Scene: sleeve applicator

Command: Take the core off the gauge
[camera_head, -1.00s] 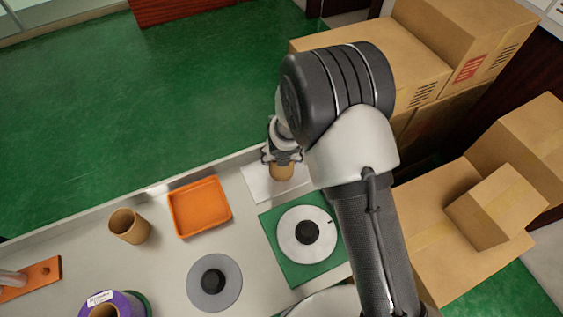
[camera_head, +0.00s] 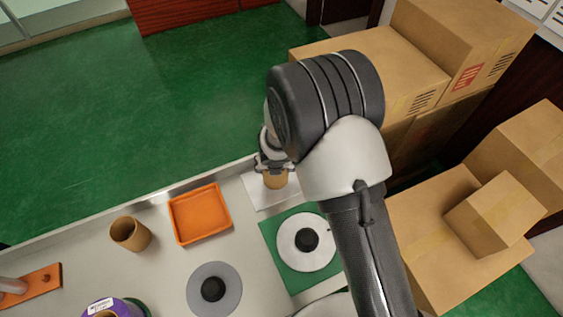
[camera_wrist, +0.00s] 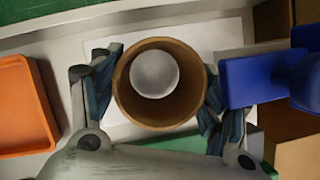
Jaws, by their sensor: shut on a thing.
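My gripper (camera_wrist: 160,92) is shut on a brown cardboard core (camera_wrist: 125,103), one finger on each side of its wall. The core also shows in the head view (camera_head: 276,180), upright over the white sheet (camera_head: 262,197) near the far table edge. In the wrist view a pale round surface (camera_wrist: 155,74) shows inside the core; I cannot tell whether it is a gauge post or the sheet seen through the bore. A blue piece (camera_wrist: 250,82) lies just right of the core in the wrist view. The core's lower end is not clear.
An orange tray (camera_head: 199,214) is left of the core, with another brown tube (camera_head: 130,234) beyond it. A green mat (camera_head: 274,239) bears a white disc (camera_head: 289,255). A grey disc (camera_head: 224,274) lies nearer. Cardboard boxes (camera_head: 455,240) stand on the right.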

